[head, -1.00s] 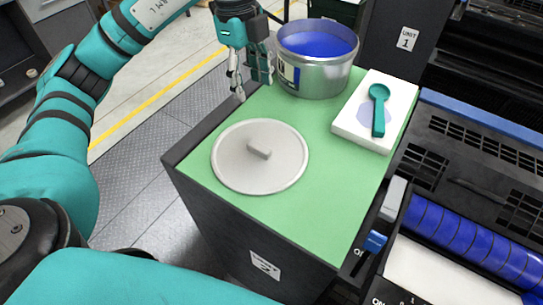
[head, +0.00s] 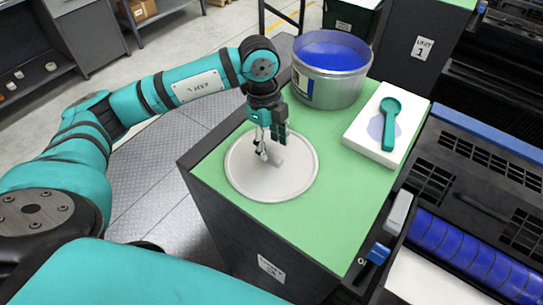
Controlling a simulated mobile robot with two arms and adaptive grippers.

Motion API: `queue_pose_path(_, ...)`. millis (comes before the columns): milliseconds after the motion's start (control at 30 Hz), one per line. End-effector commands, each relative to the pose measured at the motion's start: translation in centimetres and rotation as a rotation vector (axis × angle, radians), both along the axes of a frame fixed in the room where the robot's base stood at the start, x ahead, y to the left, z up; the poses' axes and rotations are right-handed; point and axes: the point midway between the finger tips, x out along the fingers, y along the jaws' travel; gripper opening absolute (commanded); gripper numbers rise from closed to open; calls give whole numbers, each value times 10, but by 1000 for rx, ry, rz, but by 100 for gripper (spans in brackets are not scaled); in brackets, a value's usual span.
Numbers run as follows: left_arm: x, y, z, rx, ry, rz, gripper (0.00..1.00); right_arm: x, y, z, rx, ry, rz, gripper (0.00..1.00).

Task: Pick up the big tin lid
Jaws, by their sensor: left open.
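The big tin lid (head: 290,182) is a round, light grey disc with a raised rim and a small block handle (head: 275,160) at its middle. It lies flat on the green top (head: 345,215) of a dark cabinet. My left gripper (head: 268,153) is open, pointing down over the lid, with its fingers at the handle. The fingers partly hide the handle, and I cannot tell whether they touch it. My right gripper is not in view.
An open metal tin of blue ink (head: 325,85) stands just behind the lid. A white slab (head: 362,133) with a teal spoon (head: 389,122) lies to the right. A press with a blue roller (head: 460,250) borders the cabinet on the right.

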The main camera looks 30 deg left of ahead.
Motion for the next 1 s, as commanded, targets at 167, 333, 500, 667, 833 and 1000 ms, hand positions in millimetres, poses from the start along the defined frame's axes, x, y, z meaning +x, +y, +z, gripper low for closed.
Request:
queue_pose_path(167,-1,0,-25,1,5,0,50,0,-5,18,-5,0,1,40)
queue_pose_path(333,-1,-2,-36,0,0,0,50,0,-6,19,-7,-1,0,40)
queue_pose_path(500,-1,-2,-36,0,0,0,50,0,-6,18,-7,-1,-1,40)
queue_pose_path(667,-1,-2,-36,0,0,0,30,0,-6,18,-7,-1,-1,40)
queue_pose_path(833,-1,-2,-36,0,0,0,8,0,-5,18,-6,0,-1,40)
queue_pose_path(1000,-1,-2,-35,0,-1,0,0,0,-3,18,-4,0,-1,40)
